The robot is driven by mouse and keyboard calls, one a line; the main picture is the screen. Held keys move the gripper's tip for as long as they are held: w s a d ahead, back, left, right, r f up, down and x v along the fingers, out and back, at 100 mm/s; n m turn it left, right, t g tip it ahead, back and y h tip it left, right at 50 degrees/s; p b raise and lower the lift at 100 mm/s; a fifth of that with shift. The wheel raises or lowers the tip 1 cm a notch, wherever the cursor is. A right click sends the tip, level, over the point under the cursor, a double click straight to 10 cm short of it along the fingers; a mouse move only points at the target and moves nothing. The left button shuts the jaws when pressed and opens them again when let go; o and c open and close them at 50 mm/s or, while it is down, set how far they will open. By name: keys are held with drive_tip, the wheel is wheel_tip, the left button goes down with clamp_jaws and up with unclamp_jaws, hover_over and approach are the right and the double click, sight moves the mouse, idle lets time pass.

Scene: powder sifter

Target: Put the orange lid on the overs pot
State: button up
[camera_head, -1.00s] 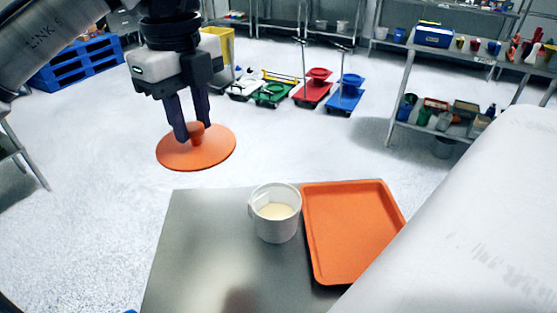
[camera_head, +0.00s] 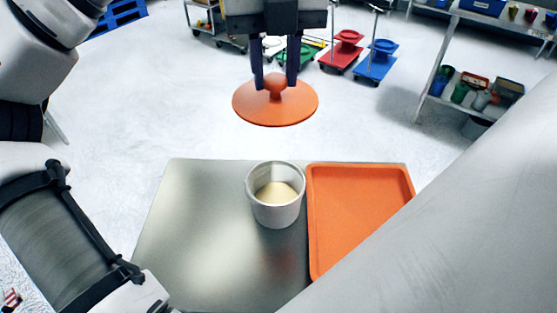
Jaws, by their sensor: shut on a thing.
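The orange lid (camera_head: 252,108) is a round disc with a knob on top. My gripper (camera_head: 275,84) is shut on the knob and holds the lid in the air, roughly level. A white pot (camera_head: 275,212) with pale powder inside stands upright and open on the steel table (camera_head: 190,230). I take it to be the overs pot; no label is readable. In the picture the lid is above and behind the pot, apart from it.
An orange tray (camera_head: 355,215) lies empty on the table, right beside the pot. The table's left part is bare. Coloured dollies (camera_head: 376,66) and a loaded shelf (camera_head: 480,85) stand farther back. A large white surface covers the lower right.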

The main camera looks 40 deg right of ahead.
sight(275, 100)
wheel_tip(275, 100, down, 18)
drive_tip(key=b, duration=0.1)
idle(0.5)
drive_tip(key=o, duration=0.9)
drive_tip(key=shift+f, duration=0.1)
drive_tip(key=shift+o, duration=0.2)
wheel_tip(275, 100, up, 12)
drive_tip(key=shift+r, duration=0.25)
